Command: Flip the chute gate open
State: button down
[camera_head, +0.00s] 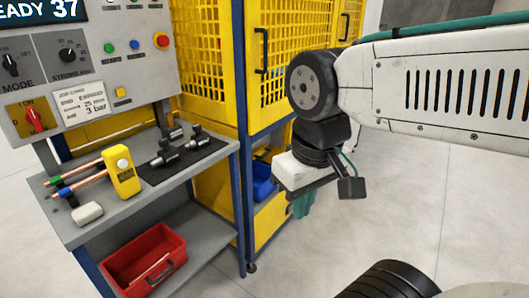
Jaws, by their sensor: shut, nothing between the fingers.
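My gripper (303,207) hangs at the end of my arm, right of the yellow machine's corner. Its teal fingertips point down; they are shut and hold nothing. The mounting plate hides part of the fingers. A yellow opening low on the machine holds a blue bin (264,186), just left of my gripper. My gripper partly covers this area. I cannot clearly make out a chute gate there, nor whether it is open or shut. I see no clear contact between my gripper and the machine.
A grey bench (95,232) at left carries copper tubes (90,172), a yellow device (123,180) and black fittings on a dark mat (168,166). A red bin (145,262) sits on its lower shelf. A yellow mesh door (270,50) stands behind. The floor at right looks clear.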

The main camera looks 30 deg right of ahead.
aim_at(256, 153)
jog(key=k, duration=0.55)
jog(key=u, duration=0.6)
jog(key=i, duration=1.25)
jog(key=z, duration=0.7)
